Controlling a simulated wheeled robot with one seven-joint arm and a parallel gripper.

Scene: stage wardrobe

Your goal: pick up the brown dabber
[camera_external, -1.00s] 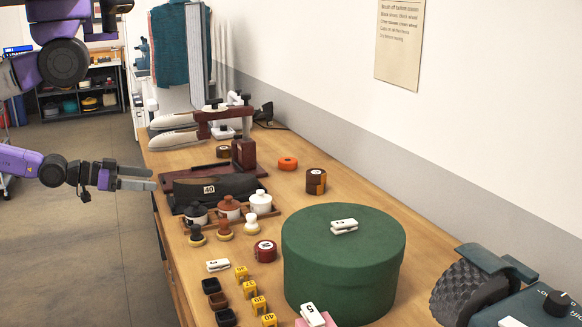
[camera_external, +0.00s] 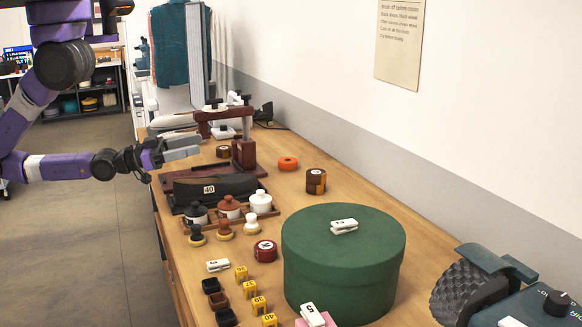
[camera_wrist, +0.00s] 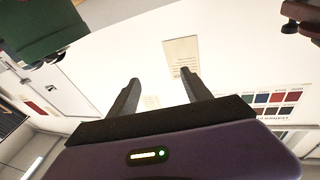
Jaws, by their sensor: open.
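The brown dabber (camera_external: 223,227) stands upright on the bench in front of the brown-lidded jar, between a dark dabber (camera_external: 196,236) and a pale one (camera_external: 251,226). Each has a pale pad at its base. My gripper (camera_external: 184,147) is above the left edge of the bench, farther back and higher than the dabbers. Its fingers point right, apart and empty. In the wrist view my gripper (camera_wrist: 160,78) shows both fingers spread against the wall. No dabber can be made out there.
Jars (camera_external: 228,207) stand right behind the dabbers. A red tin (camera_external: 265,251) and large green round box (camera_external: 342,265) are to the right. Yellow number tags (camera_external: 249,290) and small dark trays line the front.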

